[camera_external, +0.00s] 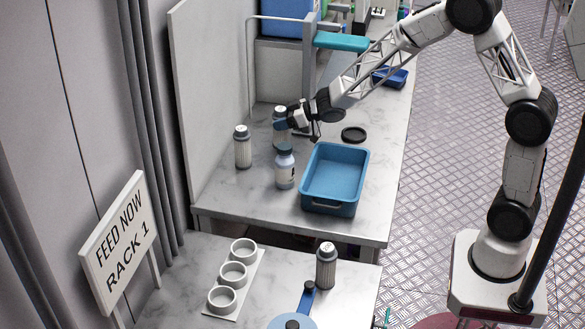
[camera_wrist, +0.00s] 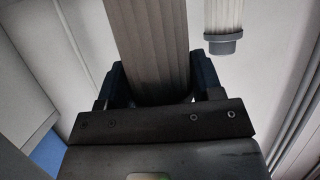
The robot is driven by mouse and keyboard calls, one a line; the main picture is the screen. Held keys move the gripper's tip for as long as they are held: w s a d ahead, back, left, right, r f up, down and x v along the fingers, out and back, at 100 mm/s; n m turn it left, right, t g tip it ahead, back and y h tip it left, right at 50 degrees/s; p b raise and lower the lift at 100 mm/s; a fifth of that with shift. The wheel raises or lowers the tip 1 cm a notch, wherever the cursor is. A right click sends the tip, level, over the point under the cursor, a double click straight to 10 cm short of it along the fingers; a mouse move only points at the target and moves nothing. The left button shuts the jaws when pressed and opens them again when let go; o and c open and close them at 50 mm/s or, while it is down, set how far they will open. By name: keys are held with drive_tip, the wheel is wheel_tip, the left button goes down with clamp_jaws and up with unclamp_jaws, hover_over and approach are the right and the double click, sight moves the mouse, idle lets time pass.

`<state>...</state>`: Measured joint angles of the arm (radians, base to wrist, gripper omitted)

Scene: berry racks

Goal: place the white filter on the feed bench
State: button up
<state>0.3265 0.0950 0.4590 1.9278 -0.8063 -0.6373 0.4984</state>
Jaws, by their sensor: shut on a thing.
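My gripper (camera_external: 287,123) is over the far bench and shut on a pleated, pale grey-beige filter (camera_wrist: 150,40). In the wrist view my gripper (camera_wrist: 160,85) has a dark finger on each side of it. In the external view the held filter (camera_external: 280,139) is upright, partly hidden by the fingers; I cannot tell whether its base touches the bench. A second pleated filter (camera_external: 242,149) with a dark cap stands to its left; a whitish one (camera_wrist: 222,15) shows in the wrist view. A third (camera_external: 326,268) stands on the near bench (camera_external: 185,270), by a "FEED NOW RACK 1" sign (camera_external: 120,245).
A blue tray (camera_external: 334,206) and a black disc (camera_external: 354,134) lie to the right. The near bench holds a three-ring rack (camera_external: 238,290) and a blue-handled item (camera_external: 306,300). A wall panel (camera_external: 215,90) borders the left.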

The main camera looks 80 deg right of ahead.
drive_tip(key=shift+f, duration=0.95)
drive_tip(key=shift+f, duration=0.15)
drive_tip(key=o, duration=0.9)
drive_tip(key=shift+o, duration=0.2)
drive_tip(key=shift+v, duration=1.15)
drive_tip(key=v, duration=1)
drive_tip(key=shift+w, duration=0.1)
